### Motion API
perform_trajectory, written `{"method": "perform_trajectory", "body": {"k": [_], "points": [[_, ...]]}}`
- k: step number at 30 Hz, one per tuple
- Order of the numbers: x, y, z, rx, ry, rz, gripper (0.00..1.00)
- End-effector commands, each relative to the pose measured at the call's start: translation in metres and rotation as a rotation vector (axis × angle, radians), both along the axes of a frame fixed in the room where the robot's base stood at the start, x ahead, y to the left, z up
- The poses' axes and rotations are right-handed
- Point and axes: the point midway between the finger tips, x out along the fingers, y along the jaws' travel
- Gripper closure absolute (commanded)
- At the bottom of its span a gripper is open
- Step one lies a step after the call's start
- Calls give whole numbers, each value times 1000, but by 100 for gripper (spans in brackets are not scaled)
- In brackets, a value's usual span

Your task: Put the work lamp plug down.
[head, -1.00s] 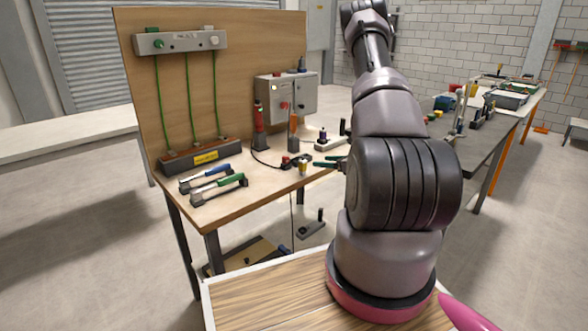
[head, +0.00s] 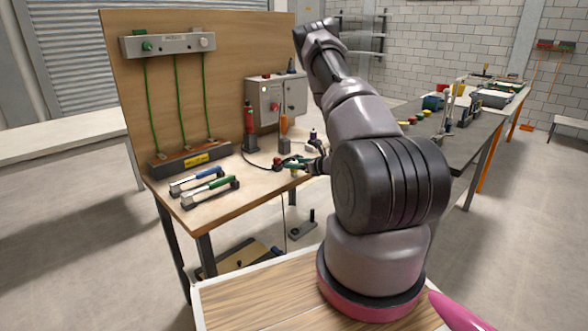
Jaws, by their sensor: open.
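A black cable (head: 254,164) runs from the foot of the red work lamp (head: 249,118) across the bench top to a small dark and red piece (head: 277,163), which looks like the work lamp plug. It seems to lie on the bench; its exact contact is too small to tell. My gripper (head: 302,164) is open, low over the bench just right of this piece, with its dark teal fingers reaching left. A small yellowish object (head: 294,171) shows close by the fingers. Whether a finger touches the plug cannot be told. My arm hides the bench's right part.
Blue-handled (head: 198,181) and green-handled (head: 211,191) tools lie at the front left. A grey control box (head: 277,101) and an orange-handled tool (head: 284,124) stand behind. The bench front middle (head: 250,187) is clear.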

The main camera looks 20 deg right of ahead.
Motion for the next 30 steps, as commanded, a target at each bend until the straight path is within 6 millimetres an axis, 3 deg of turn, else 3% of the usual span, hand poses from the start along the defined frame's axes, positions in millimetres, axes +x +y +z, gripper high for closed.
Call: {"method": "perform_trajectory", "body": {"k": [6,7,12,23,30], "points": [[1,0,0,-1,0,0,31],[1,0,0,-1,0,0,35],[1,0,0,-1,0,0,100],[1,0,3,-1,0,0,100],[2,0,32,-2,-4,0,100]]}}
